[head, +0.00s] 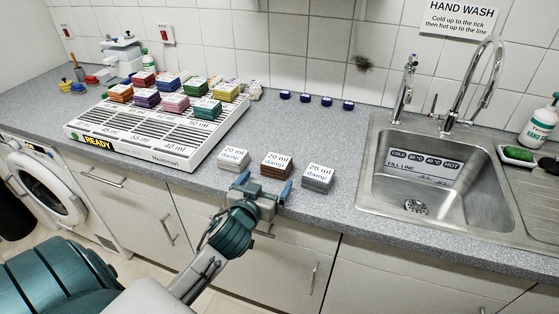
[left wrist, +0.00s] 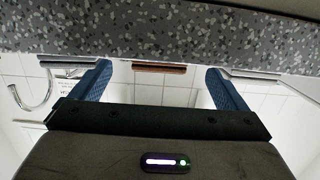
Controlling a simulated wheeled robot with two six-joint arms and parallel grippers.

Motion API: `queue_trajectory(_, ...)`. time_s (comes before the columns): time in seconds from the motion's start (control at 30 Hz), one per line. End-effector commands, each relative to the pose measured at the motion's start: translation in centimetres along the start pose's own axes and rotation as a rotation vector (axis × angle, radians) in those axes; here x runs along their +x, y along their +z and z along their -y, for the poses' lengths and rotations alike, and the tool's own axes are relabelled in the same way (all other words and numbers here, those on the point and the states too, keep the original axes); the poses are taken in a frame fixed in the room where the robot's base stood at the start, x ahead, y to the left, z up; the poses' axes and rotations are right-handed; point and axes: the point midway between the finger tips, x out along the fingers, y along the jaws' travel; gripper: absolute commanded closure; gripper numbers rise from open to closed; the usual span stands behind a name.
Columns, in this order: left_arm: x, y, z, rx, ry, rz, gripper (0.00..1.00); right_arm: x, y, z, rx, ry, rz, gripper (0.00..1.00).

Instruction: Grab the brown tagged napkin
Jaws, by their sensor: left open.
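The brown napkin (head: 275,173) lies folded near the counter's front edge, with a white tag reading "20 ml damp" on top. It is the middle one of three tagged napkins in a row. My left gripper (head: 264,186) is open at the front edge, its blue fingers pointing toward the brown napkin. In the left wrist view the brown napkin (left wrist: 160,68) shows as a thin strip in the gap between the two fingers (left wrist: 160,85), beyond them. Nothing is held. My right gripper is out of view.
Grey tagged napkins lie left (head: 233,163) and right (head: 317,180) of the brown one. A white rack (head: 150,150) with coloured tagged stacks stands at the back left. A steel sink (head: 375,190) is to the right. Blue caps (head: 326,102) line the wall.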

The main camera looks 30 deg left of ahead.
Motion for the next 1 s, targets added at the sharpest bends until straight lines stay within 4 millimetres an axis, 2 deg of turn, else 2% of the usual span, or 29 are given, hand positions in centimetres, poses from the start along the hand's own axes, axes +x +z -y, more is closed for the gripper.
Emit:
queue_trajectory(0.1,2.0,-0.2,0.0,-0.001,-0.001,0.001,0.05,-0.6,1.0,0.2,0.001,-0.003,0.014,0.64)
queue_trajectory(0.3,3.7,-0.2,0.0,0.0,-0.001,0.001,0.05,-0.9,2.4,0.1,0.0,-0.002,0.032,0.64)
queue_trajectory(0.53,6.8,-0.9,0.0,-0.001,-0.001,0.002,0.05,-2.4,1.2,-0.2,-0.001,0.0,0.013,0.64)
queue_trajectory(0.63,8.0,-0.6,0.0,-0.001,0.0,0.002,0.05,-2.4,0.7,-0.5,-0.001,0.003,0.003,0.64)
queue_trajectory(0.93,8.7,-0.4,-0.1,0.0,0.001,0.002,0.05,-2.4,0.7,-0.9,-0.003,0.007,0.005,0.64)
queue_trajectory(0.97,8.7,-0.4,-0.1,0.0,0.001,0.002,0.07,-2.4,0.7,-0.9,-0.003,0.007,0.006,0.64)
queue_trajectory(1.0,8.7,-0.4,-0.1,0.0,0.001,0.002,0.15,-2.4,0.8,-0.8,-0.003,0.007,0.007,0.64)
